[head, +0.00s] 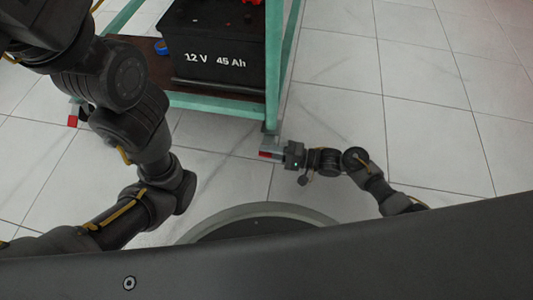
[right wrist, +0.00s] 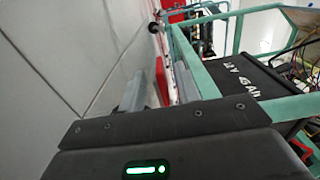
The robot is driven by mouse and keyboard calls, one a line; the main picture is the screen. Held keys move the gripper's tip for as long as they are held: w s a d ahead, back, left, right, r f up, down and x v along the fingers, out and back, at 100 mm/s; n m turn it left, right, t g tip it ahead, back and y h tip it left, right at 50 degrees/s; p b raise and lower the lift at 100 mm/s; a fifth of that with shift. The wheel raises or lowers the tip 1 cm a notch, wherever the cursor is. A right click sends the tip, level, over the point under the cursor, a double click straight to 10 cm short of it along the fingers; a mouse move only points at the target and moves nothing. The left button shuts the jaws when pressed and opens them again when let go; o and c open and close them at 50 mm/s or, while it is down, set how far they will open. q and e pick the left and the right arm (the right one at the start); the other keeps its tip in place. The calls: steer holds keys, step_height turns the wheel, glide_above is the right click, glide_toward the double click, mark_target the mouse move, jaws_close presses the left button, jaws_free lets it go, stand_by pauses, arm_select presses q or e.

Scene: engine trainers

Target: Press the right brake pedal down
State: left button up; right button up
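The right brake pedal (head: 265,154) is a small red piece low at the near right corner of the green stand. In the right wrist view a red part (right wrist: 162,82) shows just ahead, between the grey fingers. My right gripper (head: 274,150) is at this pedal, coming from the right, low over the floor. Its fingers look apart; whether they touch the pedal I cannot tell. Another red pedal (head: 72,121) shows at the stand's near left corner. My left arm crosses the left of the head view, and its gripper is out of view.
The green stand (head: 215,104) carries a black battery (head: 215,62) marked 12 V 45 Ah on its lower shelf, beside a blue roll (head: 161,47). Its green post rises close to my right gripper. The tiled floor (head: 420,80) to the right is clear.

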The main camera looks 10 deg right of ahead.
steer(key=shift+w+a, duration=0.15)
steer(key=shift+a, duration=0.3)
steer(key=shift+c, duration=0.2)
jaws_close()
